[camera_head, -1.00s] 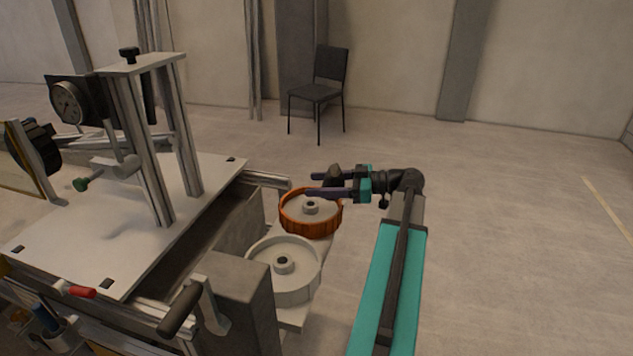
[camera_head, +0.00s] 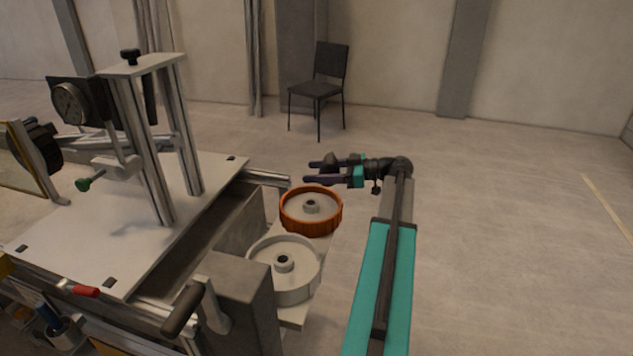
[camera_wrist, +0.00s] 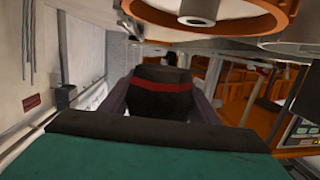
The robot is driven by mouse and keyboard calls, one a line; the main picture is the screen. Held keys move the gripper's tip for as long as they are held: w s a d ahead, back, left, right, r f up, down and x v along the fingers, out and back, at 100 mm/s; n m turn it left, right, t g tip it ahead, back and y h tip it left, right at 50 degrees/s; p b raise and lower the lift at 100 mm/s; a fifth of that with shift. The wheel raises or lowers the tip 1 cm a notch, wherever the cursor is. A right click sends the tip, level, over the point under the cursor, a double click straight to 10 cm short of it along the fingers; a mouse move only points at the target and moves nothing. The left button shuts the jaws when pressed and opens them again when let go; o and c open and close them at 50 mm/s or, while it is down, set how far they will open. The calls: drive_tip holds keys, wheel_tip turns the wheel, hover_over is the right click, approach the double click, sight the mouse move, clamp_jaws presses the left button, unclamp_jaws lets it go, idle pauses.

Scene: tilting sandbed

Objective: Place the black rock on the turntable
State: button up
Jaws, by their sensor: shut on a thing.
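My gripper (camera_head: 307,172) is shut on the black rock (camera_head: 331,160), which shows as a small dark lump between the two purple fingers. In the wrist view the rock (camera_wrist: 160,92) is dark with a red band across it, held between the fingers. Below and in front of the gripper in the head view is a round orange-rimmed disc (camera_head: 312,227) with a grey hub; it also shows upside down at the top of the wrist view (camera_wrist: 262,18). A white round disc (camera_head: 297,292) sits nearer. I cannot tell for sure which disc is the turntable. The rock is clear of both.
A machine frame with a white plate (camera_head: 130,240), metal posts and a dial (camera_head: 70,103) stands at left. A grey block with a black-handled crank (camera_head: 183,308) stands beside the white disc. A chair (camera_head: 320,88) is far back. The floor at right is open.

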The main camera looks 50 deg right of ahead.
wheel_tip(320, 180, down, 3)
drive_tip(key=shift+f+p, duration=0.15)
drive_tip(key=shift+p, duration=0.25)
drive_tip(key=shift+f+b, duration=0.3)
drive_tip(key=shift+b, duration=0.05)
idle(0.4)
drive_tip(key=shift+f, duration=0.15)
drive_tip(key=shift+c, duration=0.9)
drive_tip(key=shift+f+b, duration=0.2)
drive_tip(key=shift+b, duration=0.3)
drive_tip(key=o, duration=1.8)
drive_tip(key=shift+c, duration=0.2)
drive_tip(key=shift+r, duration=0.15)
